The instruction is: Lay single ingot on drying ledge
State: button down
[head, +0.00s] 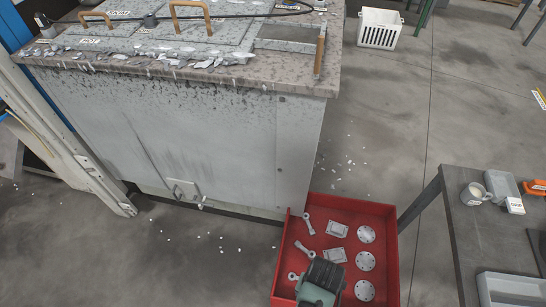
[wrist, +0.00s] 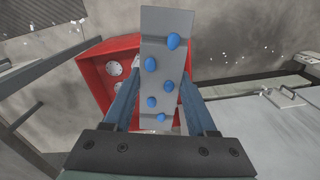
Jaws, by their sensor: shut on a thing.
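In the wrist view, my gripper (wrist: 160,84) is shut on a long grey ingot (wrist: 165,38) dotted with several blue blobs. The ingot sits between the two blue-grey fingers and reaches out beyond their tips. In the head view, the dark end of my arm shows at the bottom over a red bin; the ingot cannot be made out there. A big grey furnace (head: 190,130) fills the left. Its speckled stone-like top has a front ledge (head: 240,82) with grey metal scraps and splatter along part of it. I cannot tell for certain that this is the drying ledge.
The red bin (head: 384,214) holds several castings and stands at the furnace's right corner. It also shows in the wrist view (wrist: 92,66). A dark table (head: 470,235) with a mug is at right. A white crate (head: 380,28) stands behind. Wooden handles (head: 189,6) rise from the furnace lids.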

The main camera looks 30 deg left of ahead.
aim_at(291, 35)
jog(key=i+j, duration=0.1)
jog(key=j, duration=0.65)
jog(key=i+j+z, duration=0.1)
jog(key=j, duration=0.6)
